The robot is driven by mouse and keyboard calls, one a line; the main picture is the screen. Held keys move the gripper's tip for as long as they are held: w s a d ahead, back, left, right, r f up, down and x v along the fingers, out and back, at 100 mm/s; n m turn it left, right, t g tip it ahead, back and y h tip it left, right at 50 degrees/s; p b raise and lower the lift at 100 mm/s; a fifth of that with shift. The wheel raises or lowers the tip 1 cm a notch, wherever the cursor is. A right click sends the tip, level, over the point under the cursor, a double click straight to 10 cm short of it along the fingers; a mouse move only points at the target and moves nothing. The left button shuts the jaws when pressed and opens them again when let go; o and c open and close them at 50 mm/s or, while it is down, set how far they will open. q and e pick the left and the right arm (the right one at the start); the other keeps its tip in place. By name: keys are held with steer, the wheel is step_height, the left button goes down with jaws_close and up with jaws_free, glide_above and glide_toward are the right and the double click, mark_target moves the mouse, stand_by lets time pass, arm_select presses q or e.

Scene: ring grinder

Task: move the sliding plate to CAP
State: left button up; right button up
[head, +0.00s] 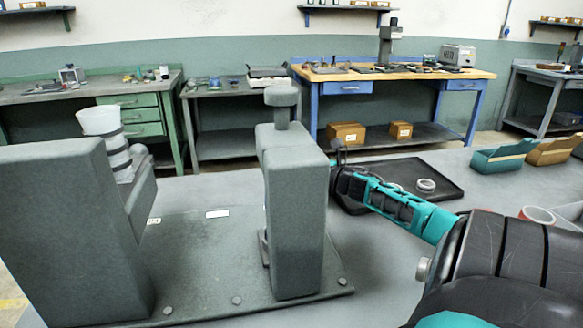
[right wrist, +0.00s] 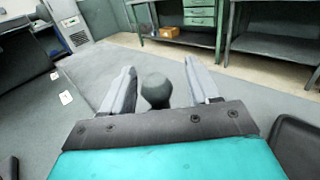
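A grey machine stands on a flat base plate (head: 205,262), with a large block (head: 60,225) at left and a post (head: 295,215) at right. A round knob (head: 282,97) tops the post. A small grey edge (head: 263,250) shows at the post's foot; I cannot tell whether it is the sliding plate. My left gripper is out of view.
A white funnel-like cup (head: 98,120) sits on a stacked holder behind the left block. A black tray (head: 450,190) with a pale ring (head: 426,185) lies behind my right arm. Teal (head: 503,157) and tan (head: 553,150) bins stand at right. White labels (head: 217,213) lie near the base plate's back.

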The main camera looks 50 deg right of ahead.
steer(key=shift+a, duration=0.1)
steer(key=shift+s+r+p, duration=0.1)
steer(key=shift+s+p, duration=0.3)
steer(key=shift+p, duration=0.1)
steer(key=s+p, duration=0.1)
steer(key=s, duration=0.1)
steer(key=s+p, duration=0.1)
steer(key=s, duration=0.1)
steer(key=s+p, duration=0.1)
steer(key=s, duration=0.1)
steer(key=shift+d+p, duration=0.3)
steer(key=shift+p, duration=0.05)
steer(key=shift+s, duration=0.35)
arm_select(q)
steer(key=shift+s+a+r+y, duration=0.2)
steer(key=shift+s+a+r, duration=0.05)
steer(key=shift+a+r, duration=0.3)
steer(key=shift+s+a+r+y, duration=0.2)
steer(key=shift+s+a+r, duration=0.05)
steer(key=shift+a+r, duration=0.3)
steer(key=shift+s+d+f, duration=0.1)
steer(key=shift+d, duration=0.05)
